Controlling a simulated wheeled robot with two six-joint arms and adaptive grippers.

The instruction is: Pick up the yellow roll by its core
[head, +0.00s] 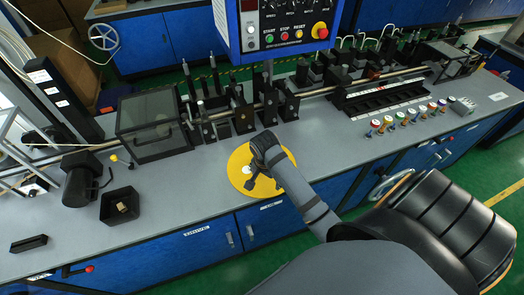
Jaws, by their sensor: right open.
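The yellow roll (236,177) lies flat on the grey bench top near its front edge, at the middle of the head view. A small pale spot at its middle appears to be the core (246,169). My right gripper (263,181) is over the roll with its fingers pointing down and spread. The fingers are beside the core in the picture, and whether they touch the roll cannot be told. The arm hides the roll's right part. My left gripper is not in view.
A black bin (120,207) with a small tan item stands at the left. A dark motor (82,180) and a clear-covered box (150,122) are behind it. A control panel (283,25) hangs above. Several coloured spools (400,117) line the right. Bench is clear around the roll.

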